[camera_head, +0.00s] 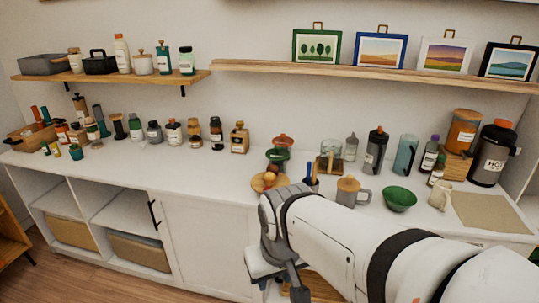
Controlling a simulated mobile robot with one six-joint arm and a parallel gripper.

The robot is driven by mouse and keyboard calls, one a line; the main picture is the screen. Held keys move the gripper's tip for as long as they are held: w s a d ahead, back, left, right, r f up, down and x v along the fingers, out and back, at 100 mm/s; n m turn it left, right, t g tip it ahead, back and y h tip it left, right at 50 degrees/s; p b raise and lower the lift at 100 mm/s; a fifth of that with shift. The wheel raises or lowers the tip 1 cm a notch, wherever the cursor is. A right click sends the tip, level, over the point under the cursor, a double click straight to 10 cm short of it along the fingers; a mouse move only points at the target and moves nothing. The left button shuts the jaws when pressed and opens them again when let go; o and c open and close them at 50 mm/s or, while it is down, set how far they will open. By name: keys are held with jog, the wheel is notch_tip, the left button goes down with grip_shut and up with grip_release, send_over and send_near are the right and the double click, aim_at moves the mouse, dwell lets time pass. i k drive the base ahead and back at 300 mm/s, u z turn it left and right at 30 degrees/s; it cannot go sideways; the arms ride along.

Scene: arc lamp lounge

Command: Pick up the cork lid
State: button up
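A round tan, cork-coloured lid (348,184) sits on top of a grey mug (345,197) on the white counter. It is just behind my arm, right of the picture's middle. Another round tan piece (259,183) lies on the counter farther left, with small reddish-brown things on it; I cannot tell whether it is a lid or a dish. My gripper (282,279) hangs at the counter's front edge, below and left of the mug and apart from it. Its fingers are small and partly hidden, so their opening is unclear.
A green bowl (399,199) stands right of the mug, and a dark cup with pens (311,182) left of it. Bottles, jars and a glass pitcher (330,157) line the back. The counter (180,173) is clear at left centre.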

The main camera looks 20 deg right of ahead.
aim_at(349, 184)
jog(key=z, duration=0.2)
jog(key=i, duration=1.2)
jog(key=z, duration=0.85)
jog(key=k, duration=0.65)
jog(key=z, duration=0.2)
jog(key=i, duration=0.75)
jog(key=u, duration=0.1)
